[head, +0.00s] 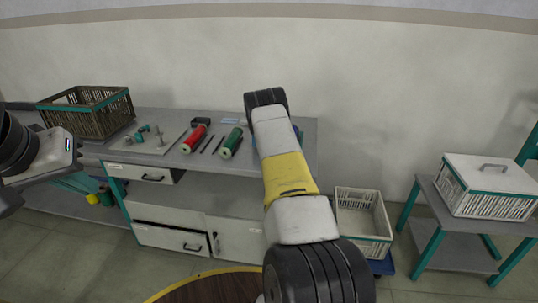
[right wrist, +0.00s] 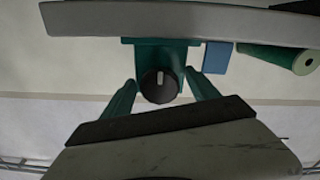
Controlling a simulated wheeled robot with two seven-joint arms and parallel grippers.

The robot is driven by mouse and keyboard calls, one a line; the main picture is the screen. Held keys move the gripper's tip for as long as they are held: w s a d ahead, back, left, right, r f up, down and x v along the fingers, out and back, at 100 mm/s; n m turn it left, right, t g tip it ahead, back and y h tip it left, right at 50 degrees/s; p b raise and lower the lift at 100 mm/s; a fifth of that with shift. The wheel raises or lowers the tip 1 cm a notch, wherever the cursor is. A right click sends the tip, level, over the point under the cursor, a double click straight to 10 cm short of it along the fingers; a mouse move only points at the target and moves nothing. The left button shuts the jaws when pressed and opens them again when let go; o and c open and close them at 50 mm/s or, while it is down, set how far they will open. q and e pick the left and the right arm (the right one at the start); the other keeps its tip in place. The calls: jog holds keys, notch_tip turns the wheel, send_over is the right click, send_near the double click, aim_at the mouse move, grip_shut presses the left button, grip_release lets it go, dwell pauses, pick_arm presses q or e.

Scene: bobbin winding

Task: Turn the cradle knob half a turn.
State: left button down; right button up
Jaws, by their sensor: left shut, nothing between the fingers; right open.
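The cradle knob (right wrist: 159,86) is round and black with a pale pointer mark, upright in the right wrist view. It sits on the teal cradle (right wrist: 160,56) at the bench edge. My right gripper (right wrist: 162,81) is open, with one teal finger on each side of the knob and a visible gap to both. In the head view my right arm hides the knob, the cradle and the right gripper. My left gripper (head: 84,184) is at the left in the head view, shut and empty, in front of the bench and away from the knob.
The grey bench (head: 240,180) carries a red spool (head: 194,139), a green spool (head: 231,143) and a brown basket (head: 88,112). A pale crate (head: 362,222) stands right of it. A lidded white basket (head: 488,185) rests on a side table. A blue block (right wrist: 217,57) is near the cradle.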

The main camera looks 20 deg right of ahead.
jog(key=v, duration=0.8)
jog(key=shift+d, duration=0.1)
